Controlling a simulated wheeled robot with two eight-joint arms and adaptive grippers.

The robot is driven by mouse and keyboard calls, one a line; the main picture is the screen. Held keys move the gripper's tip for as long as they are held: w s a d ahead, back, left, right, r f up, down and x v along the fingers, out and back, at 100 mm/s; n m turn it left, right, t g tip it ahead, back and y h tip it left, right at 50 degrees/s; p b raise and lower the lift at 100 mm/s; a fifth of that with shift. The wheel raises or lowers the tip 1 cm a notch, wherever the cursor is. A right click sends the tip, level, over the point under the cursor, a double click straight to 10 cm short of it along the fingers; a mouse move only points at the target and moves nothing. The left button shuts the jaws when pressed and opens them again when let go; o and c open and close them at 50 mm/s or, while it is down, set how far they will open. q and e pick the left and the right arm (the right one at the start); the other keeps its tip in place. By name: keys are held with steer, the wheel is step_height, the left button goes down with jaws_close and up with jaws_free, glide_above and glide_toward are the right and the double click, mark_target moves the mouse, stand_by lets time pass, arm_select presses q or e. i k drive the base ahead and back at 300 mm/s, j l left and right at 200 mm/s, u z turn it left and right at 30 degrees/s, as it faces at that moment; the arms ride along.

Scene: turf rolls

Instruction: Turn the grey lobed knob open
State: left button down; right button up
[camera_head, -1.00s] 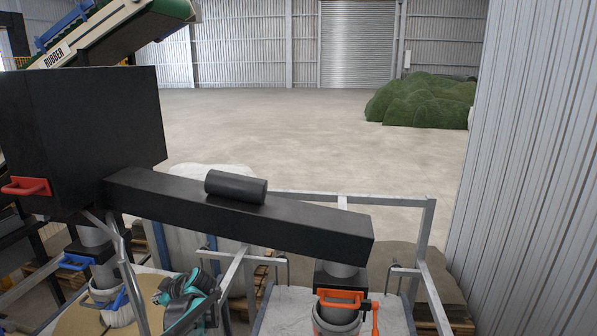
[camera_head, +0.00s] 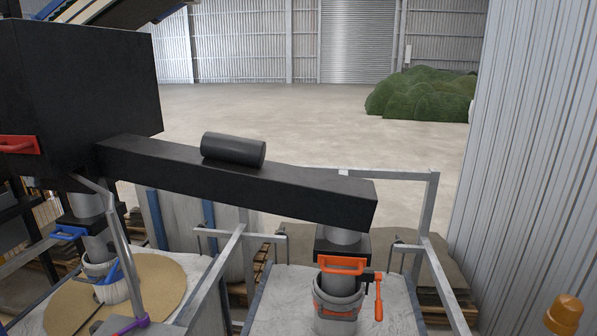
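I cannot make out a grey lobed knob in the head view. A black box housing (camera_head: 85,100) stands at the left, with a red handle (camera_head: 18,145) on its side. A long black beam (camera_head: 240,178) runs from it to the right. Under the beam's right end is a grey pipe outlet with an orange handle (camera_head: 342,265) and an orange lever (camera_head: 379,297). A blue handle (camera_head: 68,233) is on the left outlet. Neither of my grippers is in view.
A black cylinder (camera_head: 233,149) lies on the beam. Grey metal frames (camera_head: 432,215) surround white bulk bags (camera_head: 275,300). A corrugated wall (camera_head: 535,150) closes off the right, and an orange beacon (camera_head: 564,314) is at lower right. The concrete floor (camera_head: 290,120) beyond is open.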

mark_target(30, 181)
steer(key=u, duration=1.55)
